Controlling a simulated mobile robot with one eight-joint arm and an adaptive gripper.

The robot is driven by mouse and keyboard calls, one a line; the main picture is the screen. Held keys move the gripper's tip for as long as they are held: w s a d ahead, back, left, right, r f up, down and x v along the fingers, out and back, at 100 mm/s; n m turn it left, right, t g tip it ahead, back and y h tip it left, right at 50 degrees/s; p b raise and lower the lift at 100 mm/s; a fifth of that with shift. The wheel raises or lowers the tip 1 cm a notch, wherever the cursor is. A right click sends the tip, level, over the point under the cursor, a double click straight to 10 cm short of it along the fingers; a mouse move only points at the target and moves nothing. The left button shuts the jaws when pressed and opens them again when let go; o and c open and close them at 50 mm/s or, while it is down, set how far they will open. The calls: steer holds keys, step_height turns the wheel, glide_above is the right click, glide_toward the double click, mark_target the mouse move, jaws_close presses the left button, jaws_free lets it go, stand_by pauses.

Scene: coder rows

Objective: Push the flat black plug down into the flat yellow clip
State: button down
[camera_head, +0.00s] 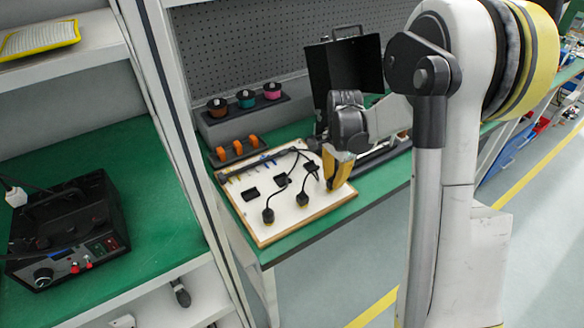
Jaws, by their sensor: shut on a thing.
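A white board (285,221) with a wooden edge lies on the green bench. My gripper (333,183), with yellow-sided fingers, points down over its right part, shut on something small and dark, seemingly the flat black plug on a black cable. The fingers mostly hide it. Whether the held plug touches the clip cannot be told.
Black cables (296,151) loop across the board's back. A rack of orange rolls (238,148) and a shelf with colored spools (245,103) stand behind. An open black case (345,67) stands behind my gripper. A black device (66,240) sits on the left bench.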

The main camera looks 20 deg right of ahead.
steer(key=shift+f, duration=0.25)
stand_by(0.3)
steer(key=c, duration=1.4)
jaws_free()
step_height(320, 180, up, 12)
steer(key=s+a+r+n+t, duration=0.1)
steer(key=s+a+n+t, duration=0.1)
steer(key=s+a+n, duration=0.2)
steer(key=s+a+r+n+t, duration=0.2)
steer(key=s+a+n, duration=0.2)
steer(key=s, duration=0.5)
steer(key=s+a+r+n+t, duration=0.1)
steer(key=s+a+n+t, duration=0.2)
steer(key=s+n, duration=0.3)
steer(key=shift+s+a+r+n, duration=0.2)
steer(key=shift+a+r+n, duration=0.15)
steer(key=shift+a+n, duration=0.15)
